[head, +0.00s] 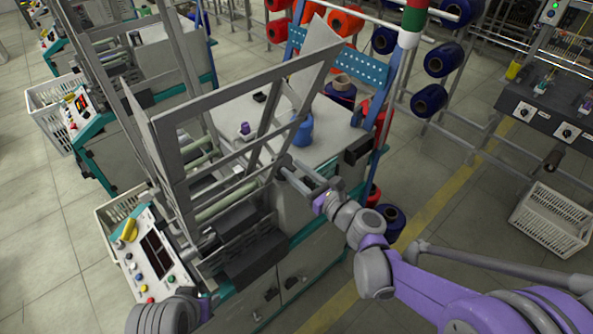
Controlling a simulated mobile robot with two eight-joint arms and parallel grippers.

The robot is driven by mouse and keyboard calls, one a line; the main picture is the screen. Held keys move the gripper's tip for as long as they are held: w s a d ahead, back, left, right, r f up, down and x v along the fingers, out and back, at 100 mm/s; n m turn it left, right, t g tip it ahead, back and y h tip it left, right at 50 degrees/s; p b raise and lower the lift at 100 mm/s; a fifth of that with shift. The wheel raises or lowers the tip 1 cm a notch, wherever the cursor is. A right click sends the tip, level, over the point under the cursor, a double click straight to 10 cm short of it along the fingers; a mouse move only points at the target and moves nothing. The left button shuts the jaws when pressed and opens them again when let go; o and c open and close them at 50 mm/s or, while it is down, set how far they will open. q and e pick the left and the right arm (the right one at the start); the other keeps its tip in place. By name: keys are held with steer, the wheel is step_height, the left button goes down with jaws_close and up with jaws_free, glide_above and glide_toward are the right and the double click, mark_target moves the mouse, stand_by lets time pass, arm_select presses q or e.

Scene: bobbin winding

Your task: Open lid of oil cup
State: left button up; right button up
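My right gripper (290,170) is at the right side of the near winding machine (265,125), beside its grey slanted frame. Its two fingers look parted, with a gap between them and nothing visible held. A small purple item (245,128) stands farther left on the same top.
The grey frame bars (222,90) rise left of my gripper. A control panel (150,255) with colored buttons is at the machine's front. Blue and red spools hang on a rack (430,100) behind. A white crate (550,220) lies at right. Floor between is clear.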

jaws_close()
stand_by(1.2)
